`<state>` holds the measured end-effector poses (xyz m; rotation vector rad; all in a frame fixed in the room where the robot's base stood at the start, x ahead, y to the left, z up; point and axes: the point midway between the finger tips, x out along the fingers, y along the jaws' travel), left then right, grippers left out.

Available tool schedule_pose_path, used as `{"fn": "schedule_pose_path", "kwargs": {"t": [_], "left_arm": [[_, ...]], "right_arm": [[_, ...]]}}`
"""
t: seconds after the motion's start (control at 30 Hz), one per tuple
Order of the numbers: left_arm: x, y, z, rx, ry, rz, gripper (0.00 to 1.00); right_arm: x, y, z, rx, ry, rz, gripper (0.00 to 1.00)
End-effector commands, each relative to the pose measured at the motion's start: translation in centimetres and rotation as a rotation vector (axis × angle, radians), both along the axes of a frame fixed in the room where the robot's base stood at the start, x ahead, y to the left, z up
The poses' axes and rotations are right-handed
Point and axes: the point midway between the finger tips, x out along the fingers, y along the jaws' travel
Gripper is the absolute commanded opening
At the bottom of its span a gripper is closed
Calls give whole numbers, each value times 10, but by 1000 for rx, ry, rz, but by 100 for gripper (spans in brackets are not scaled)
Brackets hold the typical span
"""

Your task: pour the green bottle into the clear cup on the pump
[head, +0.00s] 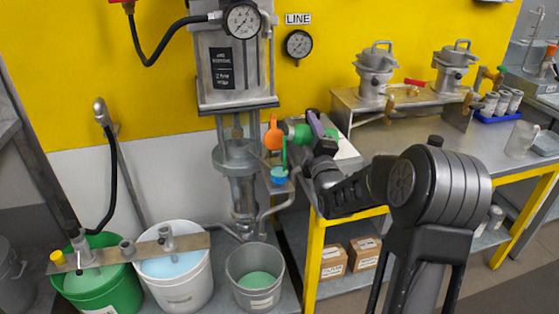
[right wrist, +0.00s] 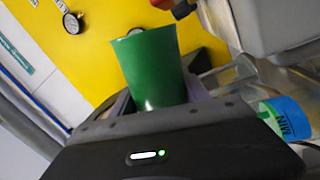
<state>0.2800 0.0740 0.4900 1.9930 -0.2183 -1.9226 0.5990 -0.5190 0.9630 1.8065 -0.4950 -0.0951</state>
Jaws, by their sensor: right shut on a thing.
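The green bottle (head: 300,133) is held on its side at the front of the pump, its left end towards the pump. My right gripper (head: 318,130) is shut around it, and green shows on both sides of the fingers. In the right wrist view the bottle (right wrist: 150,68) stands between the fingers. A thin green vertical streak (head: 284,152), which looks like liquid, runs from the bottle's left end to the clear cup. The cup (head: 279,174) has a blue band, and a MIN mark shows in the right wrist view (right wrist: 288,117). My left gripper is out of view.
The pump (head: 243,190) stands behind, with an orange part (head: 274,134) beside the bottle's left end. A green bucket (head: 100,285), a white bucket (head: 180,285) and a grey bucket (head: 255,280) are below. A bench (head: 400,140) with metal pots is at right.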

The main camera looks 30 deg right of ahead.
Motion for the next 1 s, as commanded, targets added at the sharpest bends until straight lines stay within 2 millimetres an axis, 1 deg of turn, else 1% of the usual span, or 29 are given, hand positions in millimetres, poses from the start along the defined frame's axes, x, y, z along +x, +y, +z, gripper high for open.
{"fn": "schedule_pose_path", "kwargs": {"t": [1.0], "left_arm": [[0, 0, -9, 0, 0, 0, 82]], "right_arm": [[1, 2, -4, -38, 10, -1, 0]]}}
